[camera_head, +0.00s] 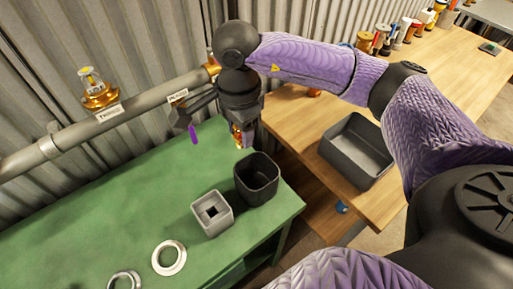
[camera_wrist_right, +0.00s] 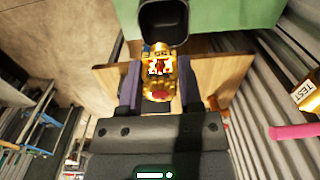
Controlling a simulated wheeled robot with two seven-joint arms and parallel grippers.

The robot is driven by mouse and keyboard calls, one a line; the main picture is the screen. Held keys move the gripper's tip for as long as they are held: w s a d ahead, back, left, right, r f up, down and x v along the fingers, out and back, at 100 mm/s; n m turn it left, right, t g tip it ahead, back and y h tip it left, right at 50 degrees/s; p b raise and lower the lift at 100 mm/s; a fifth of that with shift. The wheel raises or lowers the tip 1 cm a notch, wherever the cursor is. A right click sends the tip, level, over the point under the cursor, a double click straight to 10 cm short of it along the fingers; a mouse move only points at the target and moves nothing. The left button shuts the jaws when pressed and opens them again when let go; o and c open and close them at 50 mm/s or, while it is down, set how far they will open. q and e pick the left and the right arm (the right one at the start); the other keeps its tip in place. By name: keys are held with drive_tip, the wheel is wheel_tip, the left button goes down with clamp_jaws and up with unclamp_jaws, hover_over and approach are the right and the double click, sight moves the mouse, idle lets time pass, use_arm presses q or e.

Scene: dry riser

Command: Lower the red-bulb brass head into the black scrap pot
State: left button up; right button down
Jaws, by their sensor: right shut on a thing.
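My right gripper (camera_head: 244,132) is shut on the brass head (camera_head: 237,135), above the green bench near the pot's far rim. In the right wrist view the gripper (camera_wrist_right: 157,88) has a purple-lined finger on each side of the brass head (camera_wrist_right: 158,67), which shows red parts. The black scrap pot (camera_head: 257,190) stands upright and open on the bench's right end. The pot (camera_wrist_right: 164,32) also shows at the top of the wrist view, just beyond the head. The head appears outside the pot; its exact height over the rim is unclear. My left gripper is not visible.
A grey square block with a hole (camera_head: 212,214) stands beside the pot. Pale rings (camera_head: 169,258) lie on the green bench (camera_head: 90,225). A grey pipe (camera_head: 140,105) with another brass fitting (camera_head: 97,92) runs behind. A grey bin (camera_head: 357,150) stands on the wooden table.

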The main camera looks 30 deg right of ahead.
drive_tip(key=d+f+m+b, duration=0.4)
drive_tip(key=f+m+b, duration=0.2)
drive_tip(key=f+m, duration=0.3)
drive_tip(key=m, duration=0.4)
drive_tip(key=shift+w+f+m, duration=0.3)
drive_tip(key=shift+w, duration=0.1)
drive_tip(key=shift+f, duration=0.15)
